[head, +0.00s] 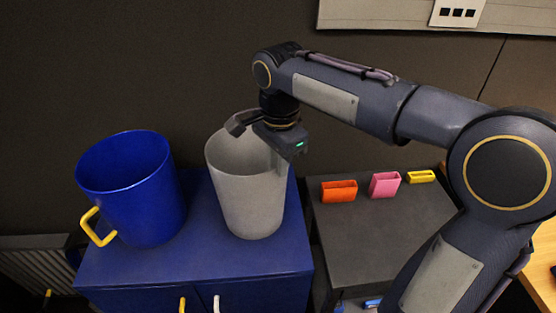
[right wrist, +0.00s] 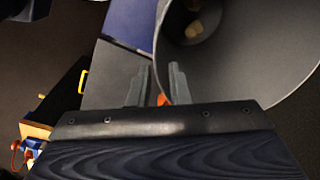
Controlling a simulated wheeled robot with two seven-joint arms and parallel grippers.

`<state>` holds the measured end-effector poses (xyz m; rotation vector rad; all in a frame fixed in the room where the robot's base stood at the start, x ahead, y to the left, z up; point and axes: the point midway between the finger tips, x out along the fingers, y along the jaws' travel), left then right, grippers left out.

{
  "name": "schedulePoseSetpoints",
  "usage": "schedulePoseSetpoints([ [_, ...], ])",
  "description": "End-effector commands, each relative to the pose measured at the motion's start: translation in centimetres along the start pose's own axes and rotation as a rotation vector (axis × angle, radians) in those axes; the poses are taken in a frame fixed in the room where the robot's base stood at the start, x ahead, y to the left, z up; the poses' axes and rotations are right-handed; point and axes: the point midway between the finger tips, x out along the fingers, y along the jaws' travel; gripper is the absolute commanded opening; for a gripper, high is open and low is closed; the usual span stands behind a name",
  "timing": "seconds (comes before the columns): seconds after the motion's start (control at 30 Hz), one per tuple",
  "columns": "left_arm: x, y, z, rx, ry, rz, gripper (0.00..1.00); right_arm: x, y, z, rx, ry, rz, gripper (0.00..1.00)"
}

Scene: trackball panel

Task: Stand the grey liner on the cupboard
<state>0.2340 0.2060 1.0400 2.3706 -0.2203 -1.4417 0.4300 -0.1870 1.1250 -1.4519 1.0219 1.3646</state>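The grey liner (head: 250,200), a tall tapered bin open at the top, stands upright on the blue cupboard (head: 220,262). My right gripper (head: 279,168) points down at the right part of its rim. In the right wrist view the liner (right wrist: 255,75) fills the upper right, with its mouth facing the camera. The fingers of my right gripper (right wrist: 158,78) are apart, one on each side of the rim, with a gap showing between them. My left gripper is not in view.
A blue bin (head: 140,195) with a yellow handle stands on the cupboard left of the liner. A dark cabinet (head: 385,230) to the right bears orange (head: 339,191), pink (head: 385,185) and yellow (head: 421,176) holders. A radiator (head: 35,262) is at far left.

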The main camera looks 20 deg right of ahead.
Motion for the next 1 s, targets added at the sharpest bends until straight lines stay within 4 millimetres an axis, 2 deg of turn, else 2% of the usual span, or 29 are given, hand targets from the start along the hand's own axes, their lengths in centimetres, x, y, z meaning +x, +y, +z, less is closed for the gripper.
schedulePoseSetpoints([
  [0.1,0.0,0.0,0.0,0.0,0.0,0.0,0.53,0.0,0.0,0.0,0.0,0.0,0.0,0.3],
  [0.4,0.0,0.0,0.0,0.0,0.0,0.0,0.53,-0.3,0.0,0.0,0.0,0.0,0.002,0.3],
  [0.47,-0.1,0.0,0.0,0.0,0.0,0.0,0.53,-1.0,0.0,0.0,0.0,0.0,0.0,0.3],
  [0.8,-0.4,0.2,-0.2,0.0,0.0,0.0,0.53,-6.5,-0.1,0.0,-0.001,0.0,-0.002,0.3],
  [1.0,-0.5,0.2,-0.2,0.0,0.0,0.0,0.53,-7.8,0.0,0.0,-0.001,0.0,0.001,0.3],
])
